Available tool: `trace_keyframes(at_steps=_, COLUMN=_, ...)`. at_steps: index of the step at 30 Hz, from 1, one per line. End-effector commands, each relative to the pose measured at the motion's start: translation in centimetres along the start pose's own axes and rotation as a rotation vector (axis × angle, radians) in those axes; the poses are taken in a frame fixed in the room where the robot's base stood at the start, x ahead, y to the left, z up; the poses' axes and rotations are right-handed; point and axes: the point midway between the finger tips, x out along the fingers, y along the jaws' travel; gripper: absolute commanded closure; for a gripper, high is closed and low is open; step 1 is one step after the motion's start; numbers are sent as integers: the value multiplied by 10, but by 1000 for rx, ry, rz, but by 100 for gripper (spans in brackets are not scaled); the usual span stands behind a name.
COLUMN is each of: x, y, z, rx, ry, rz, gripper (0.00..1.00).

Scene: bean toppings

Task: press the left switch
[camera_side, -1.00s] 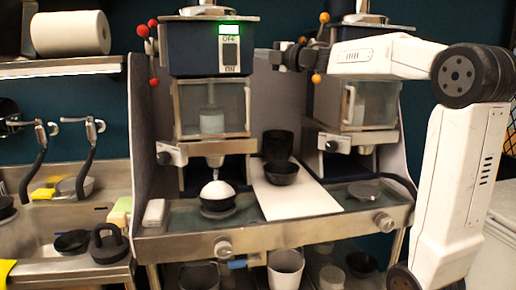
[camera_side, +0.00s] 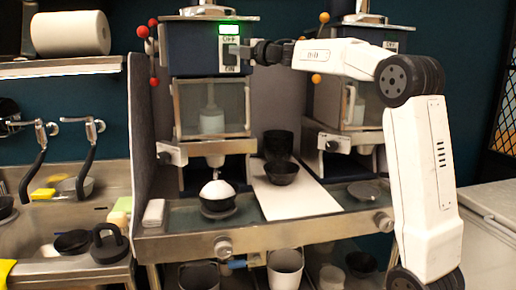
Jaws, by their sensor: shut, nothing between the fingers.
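The left switch (camera_side: 230,55) sits on the dark blue head of the left machine (camera_side: 195,48), between the labels OFF above and ON below. A green display (camera_side: 229,29) is lit above it. My gripper (camera_side: 238,50) is shut and empty, its tip at the right side of the switch. I cannot tell whether it touches the switch. The tip covers part of the switch. A second switch panel (camera_side: 391,46) shows on the right machine, partly behind my arm.
Red balls (camera_side: 143,32) stand out at the left machine's left side, and orange balls (camera_side: 324,17) at the right machine. A bowl with a white mound (camera_side: 217,190) sits below the left machine. Dark bowls (camera_side: 281,172) stand on a white board (camera_side: 300,200).

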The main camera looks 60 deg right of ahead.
Motion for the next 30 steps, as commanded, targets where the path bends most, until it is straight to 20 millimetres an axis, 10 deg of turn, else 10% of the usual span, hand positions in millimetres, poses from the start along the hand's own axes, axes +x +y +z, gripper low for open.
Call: trace_keyframes(at_steps=30, x=12, y=1, z=12, rx=1, ry=-1, rz=-1, gripper=100)
